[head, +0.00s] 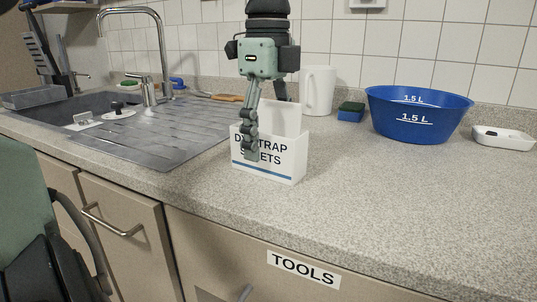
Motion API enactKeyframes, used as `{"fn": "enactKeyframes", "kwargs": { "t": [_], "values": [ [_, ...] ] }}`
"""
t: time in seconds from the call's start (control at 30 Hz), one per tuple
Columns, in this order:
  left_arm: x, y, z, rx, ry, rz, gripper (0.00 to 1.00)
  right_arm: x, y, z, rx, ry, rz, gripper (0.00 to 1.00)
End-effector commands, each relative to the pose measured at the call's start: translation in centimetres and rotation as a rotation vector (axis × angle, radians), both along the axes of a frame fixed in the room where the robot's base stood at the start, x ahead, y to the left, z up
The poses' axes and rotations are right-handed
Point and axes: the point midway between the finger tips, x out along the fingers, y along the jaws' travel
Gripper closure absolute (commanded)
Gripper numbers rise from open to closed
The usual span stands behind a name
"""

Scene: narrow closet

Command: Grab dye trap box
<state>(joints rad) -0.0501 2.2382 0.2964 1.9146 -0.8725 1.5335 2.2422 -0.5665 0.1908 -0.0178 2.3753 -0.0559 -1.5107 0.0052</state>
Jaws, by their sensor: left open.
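The dye trap box (284,160) is a white open-topped box with a blue stripe near its base and dark lettering, partly covered by my gripper. It stands upright near the counter's front edge, with a white sheet rising from its top. My left gripper (262,135) comes down from above at the box. One finger hangs in front of the lettered face; the other is mostly hidden behind the sheet. The jaws are open, and I cannot tell whether the fingers touch the box. My right gripper is not clearly visible.
A white jug (318,90), a blue and green sponge (351,112), a blue bowl (417,115) and a white dish (503,137) stand along the back. A sink with a tap (165,60) and grooved drainer (165,130) is at left. The counter right of the box is clear.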

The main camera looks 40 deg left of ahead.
Motion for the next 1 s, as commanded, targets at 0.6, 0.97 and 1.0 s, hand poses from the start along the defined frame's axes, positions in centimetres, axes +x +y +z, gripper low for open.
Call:
{"fn": "enactKeyframes", "kwargs": {
  "t": [0.6, 0.97, 1.0],
  "values": [
    [0.01, -0.01, -0.5, -0.001, -0.001, -0.001, 0.72, -0.01, -0.03, 0.1, -0.001, -0.001, 0.001, 0.6],
    [0.02, -0.01, -0.43, -0.001, -0.002, -0.001, 0.88, 0.0, -0.04, 0.09, -0.001, -0.001, 0.001, 0.6],
    [0.03, 0.0, -0.36, -0.001, -0.002, 0.0, 0.88, 0.0, -0.04, 0.09, -0.001, -0.001, 0.001, 0.6]
  ]
}}
